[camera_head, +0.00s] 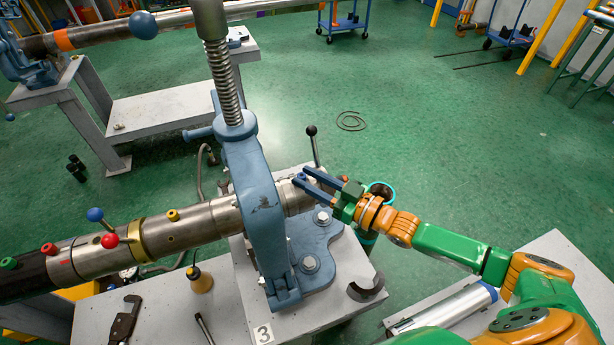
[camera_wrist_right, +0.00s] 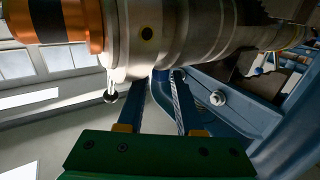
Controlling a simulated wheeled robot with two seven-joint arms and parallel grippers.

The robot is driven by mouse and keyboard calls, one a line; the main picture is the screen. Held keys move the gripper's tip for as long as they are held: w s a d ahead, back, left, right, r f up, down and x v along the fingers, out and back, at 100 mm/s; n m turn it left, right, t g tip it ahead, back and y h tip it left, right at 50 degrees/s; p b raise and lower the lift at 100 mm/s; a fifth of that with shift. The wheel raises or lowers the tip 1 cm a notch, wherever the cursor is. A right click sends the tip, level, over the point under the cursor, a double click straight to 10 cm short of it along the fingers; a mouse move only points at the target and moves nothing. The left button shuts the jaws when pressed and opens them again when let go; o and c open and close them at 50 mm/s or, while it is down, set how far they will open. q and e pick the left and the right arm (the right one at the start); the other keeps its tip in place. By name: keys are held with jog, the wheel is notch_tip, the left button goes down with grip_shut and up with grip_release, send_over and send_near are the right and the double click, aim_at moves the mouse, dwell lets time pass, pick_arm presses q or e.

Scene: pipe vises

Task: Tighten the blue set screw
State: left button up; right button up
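My right gripper (camera_head: 300,177) reaches in from the right to the pipe's right end section, just beyond the blue vise. Its two dark blue fingers are apart. A small blue piece, seemingly the blue set screw (camera_head: 302,176), shows by the fingertips; its exact form is too small to tell. In the right wrist view the gripper (camera_wrist_right: 158,80) has its fingertips just under the grey pipe fitting (camera_wrist_right: 185,40), with a visible gap between them. I cannot tell whether either finger touches the screw. My left gripper is not in view.
The blue vise (camera_head: 258,200) clamps the pipe on a grey bench. Red (camera_head: 48,248), green (camera_head: 8,263) and yellow (camera_head: 173,215) screws sit along the pipe's left part. A black-knobbed lever (camera_head: 312,131) stands behind my fingers. Tools lie on the bench; green floor beyond is open.

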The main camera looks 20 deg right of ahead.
jog(key=shift+w+a, duration=0.2)
jog(key=shift+w, duration=0.05)
grip_shut()
jog(key=shift+r+h+p, duration=0.2)
jog(key=shift+h+p, duration=0.1)
jog(key=shift+p, duration=0.2)
jog(key=m+t+h+p, duration=0.1)
jog(key=p, duration=0.1)
jog(key=m+h+p, duration=0.1)
jog(key=h+p, duration=0.1)
jog(key=m+t+h+p, duration=0.1)
jog(key=p, duration=0.1)
jog(key=shift+s+a+r+t, duration=0.15)
jog(key=shift+a+t, duration=0.1)
jog(key=shift+t, duration=0.05)
jog(key=m+h+p, duration=0.1)
jog(key=m+h, duration=0.1)
jog(key=h, duration=0.1)
jog(key=shift+a+f+t+p, duration=0.1)
jog(key=shift+f+t+p, duration=0.1)
jog(key=shift+t+p, duration=0.15)
jog(key=shift+f+m+h, duration=0.1)
jog(key=shift+m+h, duration=0.9)
jog(key=shift+h, duration=0.5)
jog(key=shift+p, duration=0.3)
